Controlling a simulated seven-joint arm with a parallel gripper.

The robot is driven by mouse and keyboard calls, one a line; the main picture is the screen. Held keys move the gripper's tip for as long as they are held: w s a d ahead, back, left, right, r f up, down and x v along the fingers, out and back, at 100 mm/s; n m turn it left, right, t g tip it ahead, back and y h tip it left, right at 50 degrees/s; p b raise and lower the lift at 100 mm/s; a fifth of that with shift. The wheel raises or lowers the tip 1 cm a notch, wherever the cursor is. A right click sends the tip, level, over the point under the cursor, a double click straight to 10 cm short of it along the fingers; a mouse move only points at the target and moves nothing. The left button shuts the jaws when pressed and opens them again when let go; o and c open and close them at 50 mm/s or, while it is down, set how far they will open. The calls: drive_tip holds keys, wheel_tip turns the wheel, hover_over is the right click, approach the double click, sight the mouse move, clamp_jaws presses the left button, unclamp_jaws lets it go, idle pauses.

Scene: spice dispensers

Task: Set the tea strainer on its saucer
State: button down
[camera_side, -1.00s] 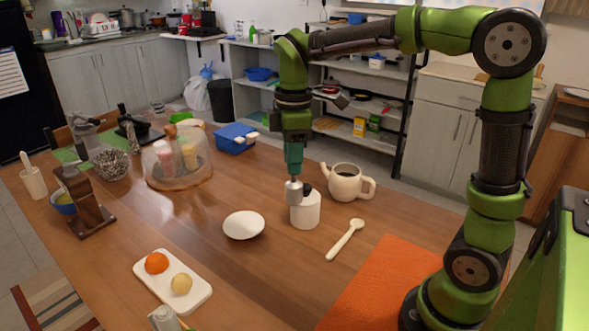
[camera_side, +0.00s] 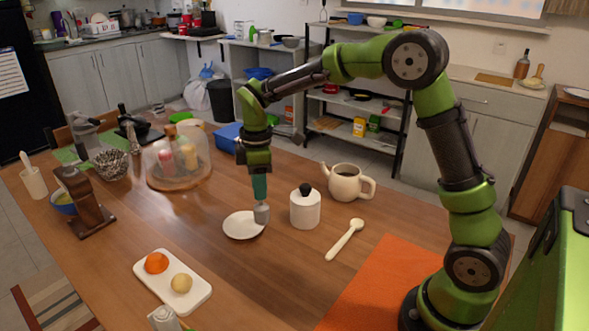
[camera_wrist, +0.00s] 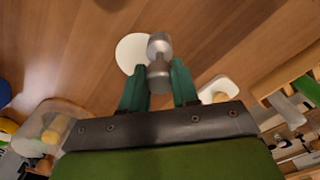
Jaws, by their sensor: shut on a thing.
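The tea strainer, a small grey metal piece (camera_side: 262,215), is held upright between the teal fingers of my gripper (camera_side: 259,192). The white round saucer (camera_side: 240,228) lies on the wooden table, and the strainer overlaps its right edge in the side view. I cannot tell whether they touch. In the wrist view, my gripper (camera_wrist: 160,78) is shut on the strainer (camera_wrist: 159,48), and the saucer (camera_wrist: 128,55) shows just left of it, partly hidden behind it.
A white lidded jar (camera_side: 305,212) with a black knob stands close right of my gripper. A white board (camera_side: 195,297) with fruit lies in front. A glass dome (camera_side: 165,165) stands back left.

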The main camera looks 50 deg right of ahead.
drive_tip(key=w+f, duration=0.4)
drive_tip(key=w, duration=0.2)
drive_tip(key=shift+w, duration=0.4)
drive_tip(key=shift+a+f, duration=0.1)
drive_tip(key=shift+f, duration=0.15)
drive_tip(key=c, duration=0.8)
unclamp_jaws()
drive_tip(key=shift+c, duration=0.2)
